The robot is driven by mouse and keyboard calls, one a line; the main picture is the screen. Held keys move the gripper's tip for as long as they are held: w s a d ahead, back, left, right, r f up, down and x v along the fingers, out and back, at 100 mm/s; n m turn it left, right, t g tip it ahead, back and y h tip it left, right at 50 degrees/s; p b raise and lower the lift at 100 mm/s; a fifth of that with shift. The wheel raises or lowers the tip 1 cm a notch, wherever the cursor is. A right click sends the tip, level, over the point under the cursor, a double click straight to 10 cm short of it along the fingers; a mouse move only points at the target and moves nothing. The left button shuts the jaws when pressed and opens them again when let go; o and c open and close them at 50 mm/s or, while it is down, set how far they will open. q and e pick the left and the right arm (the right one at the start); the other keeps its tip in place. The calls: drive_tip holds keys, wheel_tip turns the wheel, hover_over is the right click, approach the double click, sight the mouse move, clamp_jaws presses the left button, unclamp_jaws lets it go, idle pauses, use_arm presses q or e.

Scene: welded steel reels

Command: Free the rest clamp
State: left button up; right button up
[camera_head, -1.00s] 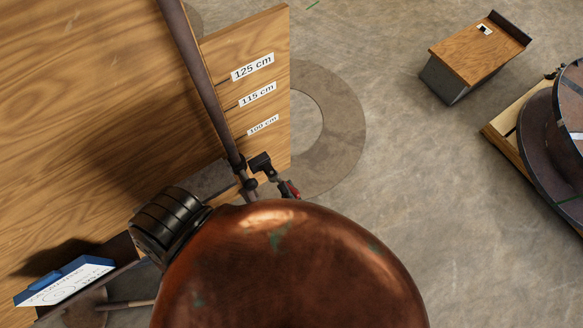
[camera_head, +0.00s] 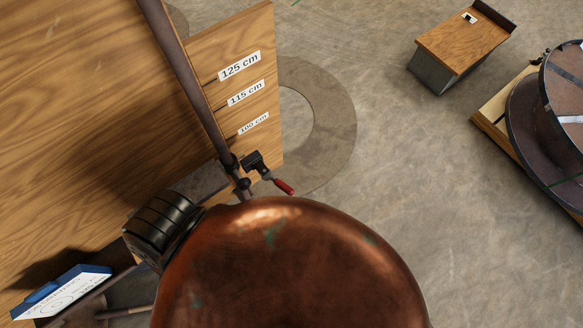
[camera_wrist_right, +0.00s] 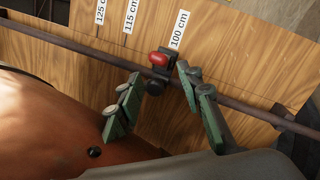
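The rest clamp (camera_head: 254,160) is black with a red handle (camera_head: 284,186). It sits by the dark steel bar (camera_head: 187,80), below the 100 cm label in the head view. In the right wrist view the clamp (camera_wrist_right: 156,84) is on the bar beside the 100 cm label, its red handle (camera_wrist_right: 158,58) facing the camera. My right gripper (camera_wrist_right: 159,74) has its two green fingers apart, one to each side of the clamp in the picture. I cannot tell whether they touch it. The right gripper is hidden in the head view. My left gripper is out of view.
A large rounded copper body (camera_head: 300,265) blocks the lower middle. A wooden board (camera_head: 262,40) carries the height labels. A wood-topped box (camera_head: 462,45) and a steel reel (camera_head: 535,140) stand right. Concrete floor between is clear.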

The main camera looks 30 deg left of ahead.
drive_tip(key=shift+v, duration=1.55)
drive_tip(key=shift+c, duration=0.3)
